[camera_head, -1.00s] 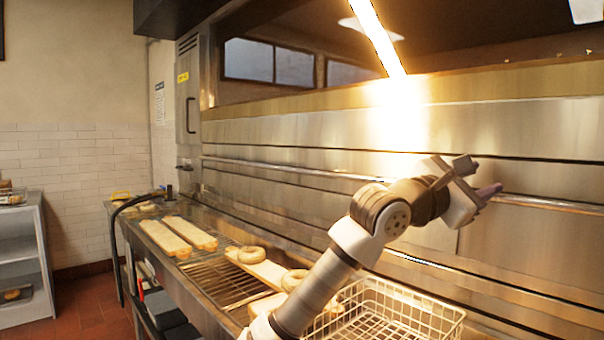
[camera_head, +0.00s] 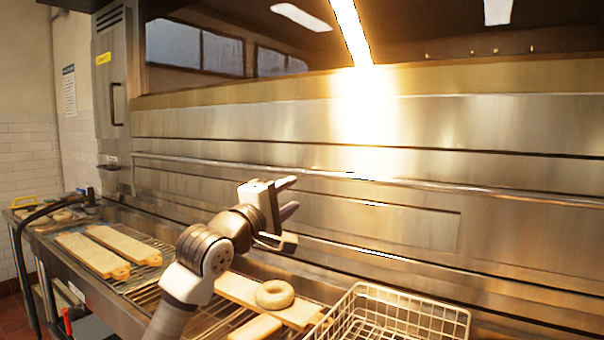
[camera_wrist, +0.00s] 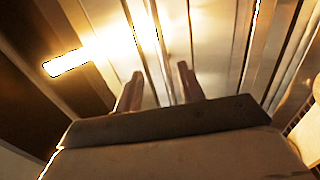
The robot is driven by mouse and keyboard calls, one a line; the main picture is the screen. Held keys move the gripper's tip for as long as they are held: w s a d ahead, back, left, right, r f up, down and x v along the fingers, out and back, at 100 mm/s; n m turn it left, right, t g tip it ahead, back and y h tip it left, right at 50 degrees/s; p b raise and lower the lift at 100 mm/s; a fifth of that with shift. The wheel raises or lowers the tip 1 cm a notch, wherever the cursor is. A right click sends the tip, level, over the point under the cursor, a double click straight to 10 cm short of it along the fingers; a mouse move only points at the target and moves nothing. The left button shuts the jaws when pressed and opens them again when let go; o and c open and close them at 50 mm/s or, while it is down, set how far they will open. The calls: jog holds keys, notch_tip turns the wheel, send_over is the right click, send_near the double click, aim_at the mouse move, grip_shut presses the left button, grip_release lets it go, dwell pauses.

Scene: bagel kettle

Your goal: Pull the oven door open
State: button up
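The oven's steel front (camera_head: 400,130) fills the middle and right of the head view. A long horizontal bar handle (camera_head: 450,187) runs across it. My gripper (camera_head: 292,195) is in front of this steel front, appearing just below the bar in the picture. Its fingers are apart, with nothing seen held between them. In the wrist view my gripper (camera_wrist: 160,76) shows both fingers apart, pointing toward the steel front (camera_wrist: 216,45). Bright lines cross the view between and beyond the fingertips; I cannot tell which is the bar, or the remaining gap.
A counter with a wire rack runs below the oven front. It holds wooden boards (camera_head: 122,245), a bagel (camera_head: 275,293) on another board, and a white wire basket (camera_head: 400,300) at the lower right. A tall handle (camera_head: 116,104) is on the cabinet at the left.

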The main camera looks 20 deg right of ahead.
aim_at(320, 176)
jog(key=p+x, duration=0.4)
jog(key=x, duration=0.9)
jog(key=shift+d+r, duration=0.1)
jog(key=shift+d, duration=0.2)
jog(key=shift+c, duration=0.2)
grip_shut()
